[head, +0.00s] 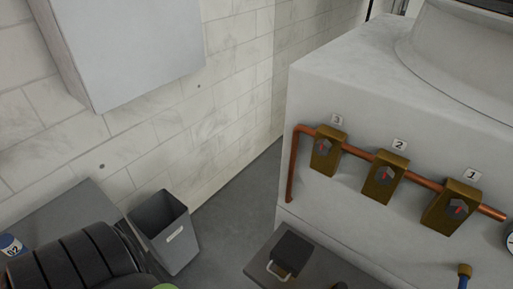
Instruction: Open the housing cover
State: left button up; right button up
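No part is marked as the housing cover, and I cannot tell which one it is. A small black box (292,252) with a pale wire-like handle (277,271) at its front left lies on a dark grey surface (258,262) at the bottom centre. It looks closed. A plain light grey box (130,45) hangs on the wall at the upper left, with no handle showing. Neither of my grippers is in view.
A pale machine block (340,85) fills the right, with a copper pipe (291,180) and brass valve blocks labelled 3 (327,150), 2 (385,178) and 1 (452,205). A grey bin (165,232) and black ribbed object (80,258) stand lower left. Floor (235,205) between is clear.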

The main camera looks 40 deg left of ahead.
aim_at(292, 252)
jog(key=u, duration=0.85)
